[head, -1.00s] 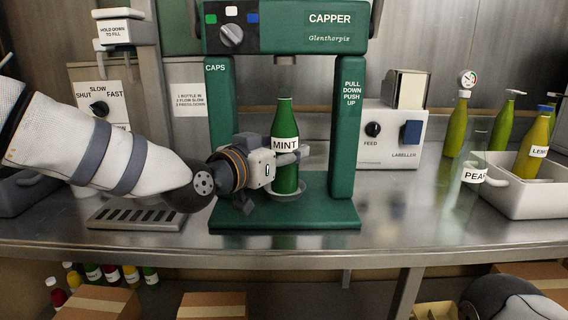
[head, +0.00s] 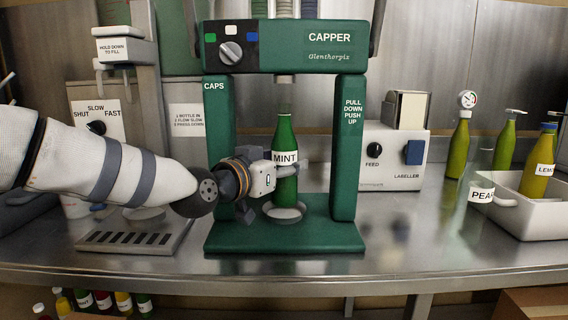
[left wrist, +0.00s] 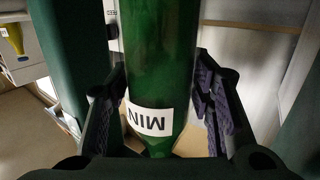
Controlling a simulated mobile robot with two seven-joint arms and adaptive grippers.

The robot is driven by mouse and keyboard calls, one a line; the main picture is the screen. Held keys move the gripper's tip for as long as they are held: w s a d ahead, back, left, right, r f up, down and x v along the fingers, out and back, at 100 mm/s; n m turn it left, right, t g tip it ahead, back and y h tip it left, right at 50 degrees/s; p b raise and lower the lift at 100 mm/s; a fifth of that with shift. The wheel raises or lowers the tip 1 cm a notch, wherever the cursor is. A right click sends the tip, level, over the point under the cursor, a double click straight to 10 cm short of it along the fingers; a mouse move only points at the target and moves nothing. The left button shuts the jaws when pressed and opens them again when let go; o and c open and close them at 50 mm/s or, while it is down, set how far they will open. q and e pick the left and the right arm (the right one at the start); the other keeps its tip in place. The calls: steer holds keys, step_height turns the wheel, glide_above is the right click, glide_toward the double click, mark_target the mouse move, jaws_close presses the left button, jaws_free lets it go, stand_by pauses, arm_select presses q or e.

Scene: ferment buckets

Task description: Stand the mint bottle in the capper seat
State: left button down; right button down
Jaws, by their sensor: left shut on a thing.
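The green mint bottle (head: 285,185) is upright under the capper head, with its white MINT label facing me. My left gripper (head: 287,170) is shut around its middle from the left. In the left wrist view the bottle (left wrist: 160,55) is between the two dark finger pads, label partly showing. The capper seat (head: 284,213) is a pale ring with a dark inside on the green capper base (head: 285,237). The bottle's bottom overlaps the back of the ring in the picture, with dark opening showing in front. I cannot tell whether it touches the seat. My right gripper is out of view.
The capper's green posts (head: 219,140) (head: 347,150) stand close on both sides of the bottle. A drip tray (head: 135,236) is at the left, a labeller (head: 393,155) at the right. A white bin (head: 540,220) holds a lemon bottle (head: 538,170).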

mark_target(281, 123)
arm_select(q)
steer(key=shift+f, duration=0.65)
stand_by(1.0)
steer(key=shift+f, duration=0.15)
steer(key=shift+f, duration=0.1)
stand_by(0.5)
steer(key=c, duration=0.7)
jaws_free()
steer(key=shift+f, duration=0.1)
step_height(281, 123, up, 10)
steer(key=shift+r, duration=0.1)
steer(key=shift+s, duration=0.1)
